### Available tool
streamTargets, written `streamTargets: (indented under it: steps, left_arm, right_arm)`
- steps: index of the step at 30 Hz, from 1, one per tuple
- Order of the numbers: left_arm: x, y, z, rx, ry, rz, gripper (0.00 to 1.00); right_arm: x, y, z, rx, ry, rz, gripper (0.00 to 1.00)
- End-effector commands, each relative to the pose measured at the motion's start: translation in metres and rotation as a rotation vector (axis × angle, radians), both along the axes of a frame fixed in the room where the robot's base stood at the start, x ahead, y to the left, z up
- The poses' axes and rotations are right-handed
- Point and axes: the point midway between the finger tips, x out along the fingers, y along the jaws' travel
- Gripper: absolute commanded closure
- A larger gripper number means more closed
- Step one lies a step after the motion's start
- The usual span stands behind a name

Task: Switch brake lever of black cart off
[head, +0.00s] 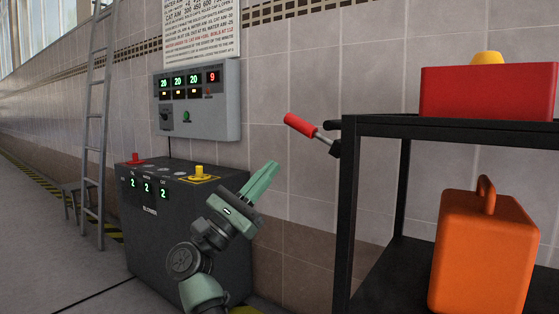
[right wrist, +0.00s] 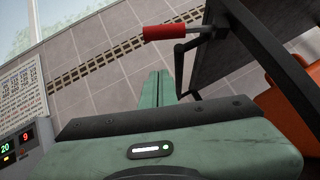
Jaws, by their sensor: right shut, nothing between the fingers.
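The black cart (head: 398,123) stands at the right in the head view. Its brake lever (head: 300,125) has a red grip and sticks out up and to the left from the cart's upper left corner. My right gripper (head: 268,168) is shut and empty, below and to the left of the lever, apart from it in the picture. In the right wrist view the closed green fingers (right wrist: 157,88) point up, with the red lever grip (right wrist: 164,32) beyond their tips and the dark cart (right wrist: 240,50) at the right. My left gripper is not in view.
A red box (head: 487,93) sits on the cart's top and an orange canister (head: 482,250) on its lower shelf. A dark blower cabinet (head: 150,225) stands behind my right arm, below a grey wall panel (head: 222,105). A ladder (head: 96,120) leans at the left. The tiled wall lies behind the lever.

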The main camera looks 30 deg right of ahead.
Motion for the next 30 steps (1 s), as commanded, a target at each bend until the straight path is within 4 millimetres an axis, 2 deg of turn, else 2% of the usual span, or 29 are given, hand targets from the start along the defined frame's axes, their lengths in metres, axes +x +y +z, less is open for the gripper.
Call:
streamTargets:
  steps: [3, 10, 30]
  left_arm:
    - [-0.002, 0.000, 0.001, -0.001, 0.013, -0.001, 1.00]
    - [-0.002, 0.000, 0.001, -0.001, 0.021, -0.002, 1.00]
    - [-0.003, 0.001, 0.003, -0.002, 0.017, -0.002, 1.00]
  right_arm:
    - [0.001, 0.020, -0.014, 0.000, 0.004, 0.003, 1.00]
    - [0.001, 0.043, -0.035, 0.000, 0.001, 0.001, 1.00]
    - [-0.001, 0.048, -0.042, -0.006, 0.009, -0.008, 1.00]
